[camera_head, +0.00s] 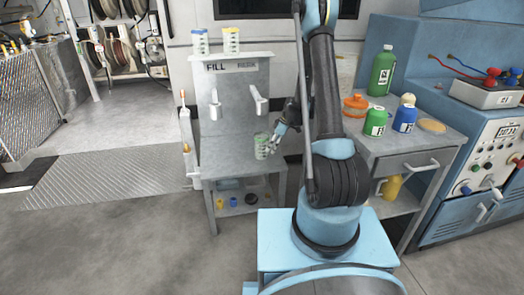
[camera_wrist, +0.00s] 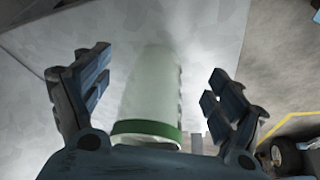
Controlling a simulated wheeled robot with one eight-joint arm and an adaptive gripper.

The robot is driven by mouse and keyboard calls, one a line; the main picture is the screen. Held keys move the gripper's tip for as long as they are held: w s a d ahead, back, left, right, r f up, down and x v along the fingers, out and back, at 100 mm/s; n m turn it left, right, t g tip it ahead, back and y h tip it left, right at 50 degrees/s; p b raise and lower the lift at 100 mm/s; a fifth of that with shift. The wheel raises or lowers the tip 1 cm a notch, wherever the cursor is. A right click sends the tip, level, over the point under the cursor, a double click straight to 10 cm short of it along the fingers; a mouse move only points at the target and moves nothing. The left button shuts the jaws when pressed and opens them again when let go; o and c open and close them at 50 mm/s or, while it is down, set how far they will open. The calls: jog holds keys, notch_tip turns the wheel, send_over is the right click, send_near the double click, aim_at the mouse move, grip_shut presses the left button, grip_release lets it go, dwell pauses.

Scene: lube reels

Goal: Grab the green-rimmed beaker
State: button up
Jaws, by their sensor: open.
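The green-rimmed beaker (camera_head: 261,146) stands on the grey fill bench (camera_head: 232,160), near its right edge. In the wrist view the beaker (camera_wrist: 150,95) is pale and translucent with a green rim, and lies between the two fingers. My gripper (camera_head: 276,140) is beside the beaker on its right in the head view. In the wrist view my gripper (camera_wrist: 157,85) is open, with a visible gap between each finger and the beaker.
A blue-marked beaker (camera_head: 200,42) and a yellow-rimmed beaker (camera_head: 231,40) stand on the top shelf of the fill station. Two white taps (camera_head: 215,104) face the bench. A side table at right holds a green bottle (camera_head: 382,72) and several containers.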

aim_at(262, 144)
jog(key=shift+w+a, duration=0.25)
jog(key=shift+a, duration=0.65)
jog(key=shift+w+a, duration=0.2)
jog(key=shift+a, duration=0.65)
jog(key=shift+w+a, duration=0.25)
jog(key=shift+a, duration=0.65)
jog(key=shift+w+a+f, duration=0.1)
jog(key=shift+a+f, duration=0.1)
jog(key=shift+a, duration=0.15)
jog(key=shift+f, duration=0.35)
jog(key=shift+c, duration=0.3)
jog(key=c, duration=1.1)
